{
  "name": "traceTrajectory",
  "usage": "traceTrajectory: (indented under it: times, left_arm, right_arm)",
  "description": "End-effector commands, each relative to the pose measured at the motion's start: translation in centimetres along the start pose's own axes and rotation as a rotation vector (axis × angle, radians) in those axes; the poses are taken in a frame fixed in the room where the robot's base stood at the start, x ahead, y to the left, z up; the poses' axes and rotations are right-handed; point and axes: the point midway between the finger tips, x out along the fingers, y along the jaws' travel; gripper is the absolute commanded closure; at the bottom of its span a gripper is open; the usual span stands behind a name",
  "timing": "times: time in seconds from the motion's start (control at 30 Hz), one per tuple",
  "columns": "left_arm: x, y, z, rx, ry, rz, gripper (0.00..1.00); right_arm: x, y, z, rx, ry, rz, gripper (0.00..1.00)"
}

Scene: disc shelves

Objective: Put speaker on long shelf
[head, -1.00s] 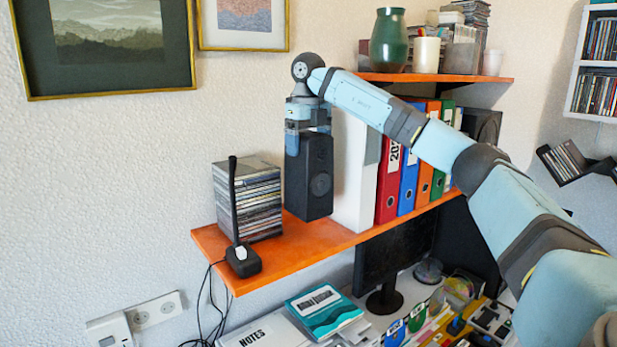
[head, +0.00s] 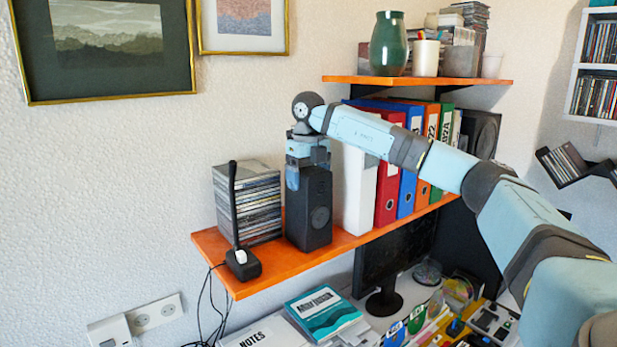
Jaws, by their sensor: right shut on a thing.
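A black speaker (head: 310,212) stands upright on the long orange shelf (head: 283,263), between a stack of discs and a white binder. My right gripper (head: 308,165) points down from above and is shut on the top of the speaker. The speaker's base appears to touch the shelf or to be very close to it. A second black speaker (head: 481,131) is at the far right end of the long shelf, behind my arm. My left gripper is not in view.
On the long shelf are a disc stack (head: 247,203), a black microphone-like device (head: 242,261), a white binder (head: 359,190) and coloured binders (head: 388,185). A shorter orange shelf (head: 450,80) hangs above. A monitor (head: 385,265) stands on the cluttered desk below.

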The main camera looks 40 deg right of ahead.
Motion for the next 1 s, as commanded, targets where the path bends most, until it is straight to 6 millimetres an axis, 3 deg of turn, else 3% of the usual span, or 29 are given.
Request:
traceTrajectory:
  times: [0.03,0.1,0.47,0.8,1.0]
  left_arm:
    - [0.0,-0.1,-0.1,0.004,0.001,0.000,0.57]
    - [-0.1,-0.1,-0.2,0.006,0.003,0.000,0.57]
    - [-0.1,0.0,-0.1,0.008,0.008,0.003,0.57]
    - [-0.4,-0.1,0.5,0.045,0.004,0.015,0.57]
    - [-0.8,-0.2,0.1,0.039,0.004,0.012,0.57]
  right_arm:
    - [0.1,0.0,0.0,0.000,0.000,0.000,0.12]
    - [0.1,0.0,0.0,0.000,0.000,0.000,0.00]
    - [-1.1,0.0,0.1,0.000,-0.003,0.001,0.00]
    - [-8.6,0.1,0.0,-0.001,-0.004,0.000,0.00]
    - [-11.1,0.0,0.0,-0.001,-0.002,-0.001,0.00]
